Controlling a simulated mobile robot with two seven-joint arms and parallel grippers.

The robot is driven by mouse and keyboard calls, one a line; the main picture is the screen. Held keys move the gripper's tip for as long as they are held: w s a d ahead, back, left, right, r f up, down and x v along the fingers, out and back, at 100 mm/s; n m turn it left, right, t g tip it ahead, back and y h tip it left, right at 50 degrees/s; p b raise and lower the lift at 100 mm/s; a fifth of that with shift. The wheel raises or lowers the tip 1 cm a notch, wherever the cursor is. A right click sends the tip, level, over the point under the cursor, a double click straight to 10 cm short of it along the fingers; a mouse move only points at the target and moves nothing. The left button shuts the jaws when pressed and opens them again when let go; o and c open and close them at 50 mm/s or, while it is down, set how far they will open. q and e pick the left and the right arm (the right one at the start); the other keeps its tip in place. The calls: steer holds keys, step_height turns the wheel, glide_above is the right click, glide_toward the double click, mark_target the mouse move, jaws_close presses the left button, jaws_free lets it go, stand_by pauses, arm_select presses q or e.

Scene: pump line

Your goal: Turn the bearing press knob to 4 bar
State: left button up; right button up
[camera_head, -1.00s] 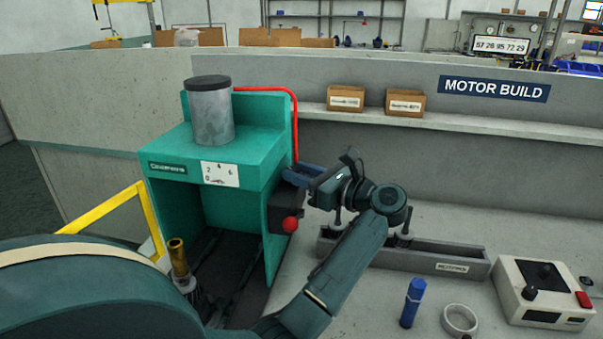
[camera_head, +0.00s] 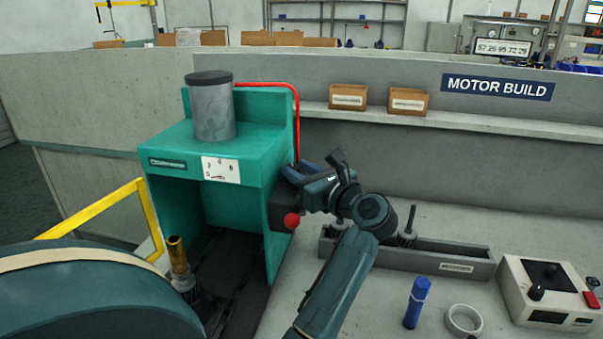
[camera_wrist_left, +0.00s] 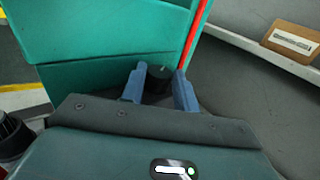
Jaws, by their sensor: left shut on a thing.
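The green bearing press (camera_head: 265,152) stands left of centre with a grey cylinder (camera_head: 213,112) on top. The dark round knob (camera_wrist_left: 159,78) is on the press's right side, seen in the left wrist view beside the red hose. My left gripper (camera_wrist_left: 161,73) has its blue fingers on both sides of the knob and is shut on it. In the head view my left gripper (camera_head: 303,170) hides the knob. My right gripper is not in view.
A grey tray (camera_head: 470,258), a blue cylinder (camera_head: 416,302), a white ring (camera_head: 464,320) and a control box (camera_head: 545,292) stand on the bench at right.

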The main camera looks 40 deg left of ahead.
arm_select(q)
steer(key=o, duration=0.7)
steer(key=shift+o, duration=1.4)
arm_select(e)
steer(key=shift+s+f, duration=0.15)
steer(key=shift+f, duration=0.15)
arm_select(q)
steer(key=shift+g, duration=0.3)
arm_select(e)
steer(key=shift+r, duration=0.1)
